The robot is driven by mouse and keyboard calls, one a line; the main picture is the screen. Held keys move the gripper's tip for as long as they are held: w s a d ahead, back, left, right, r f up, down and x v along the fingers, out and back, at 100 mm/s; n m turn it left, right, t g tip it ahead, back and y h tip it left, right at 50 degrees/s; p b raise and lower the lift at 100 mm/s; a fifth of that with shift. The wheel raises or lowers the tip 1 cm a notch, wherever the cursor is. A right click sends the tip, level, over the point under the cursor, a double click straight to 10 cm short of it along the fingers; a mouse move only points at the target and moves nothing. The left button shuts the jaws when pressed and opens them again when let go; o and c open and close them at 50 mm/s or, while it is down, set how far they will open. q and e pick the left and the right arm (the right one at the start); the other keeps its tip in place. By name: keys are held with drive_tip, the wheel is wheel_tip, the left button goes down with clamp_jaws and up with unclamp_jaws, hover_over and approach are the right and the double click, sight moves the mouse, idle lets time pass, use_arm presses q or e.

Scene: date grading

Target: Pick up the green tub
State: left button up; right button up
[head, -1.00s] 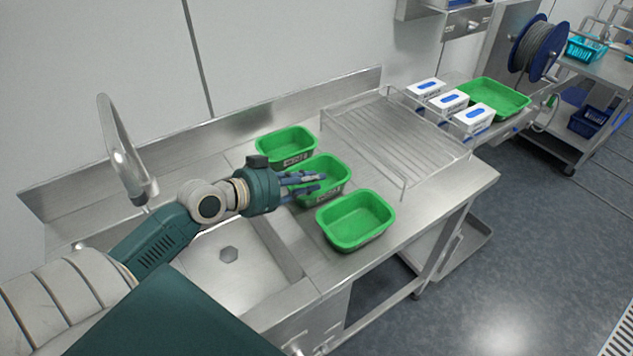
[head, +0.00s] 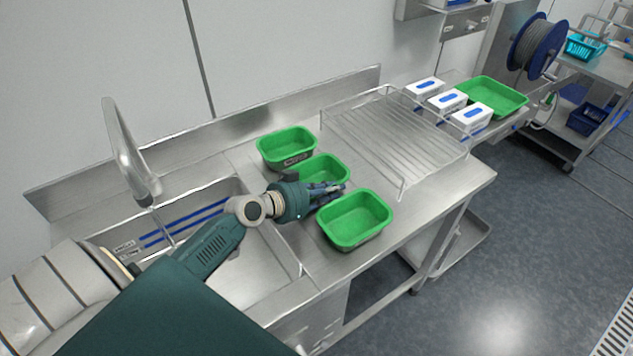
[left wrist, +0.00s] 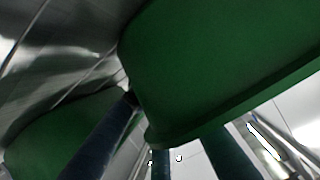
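Three green tubs stand in a row on the steel counter: a back tub (head: 286,150), a middle tub (head: 322,168) and a front tub (head: 355,240). My left gripper (head: 332,193) is low between the middle and front tubs, its fingers partly covering the middle tub's near side. In the left wrist view a green tub (left wrist: 220,65) fills the upper right, close to the fingers (left wrist: 165,150), which are spread apart. More green (left wrist: 60,130) shows at lower left. Contact with a tub cannot be told. My right gripper is not in view.
A sink (head: 200,235) with a tap (head: 130,155) lies left of the tubs. A wire rack (head: 385,140) stands to the right, with white boxes (head: 447,102) and a wide green tray (head: 497,97) beyond. The counter's right front strip is clear.

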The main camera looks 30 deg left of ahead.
use_arm(q)
drive_tip(key=shift+s, duration=0.1)
drive_tip(key=shift+c, duration=0.5)
drive_tip(key=shift+r, duration=0.1)
clamp_jaws()
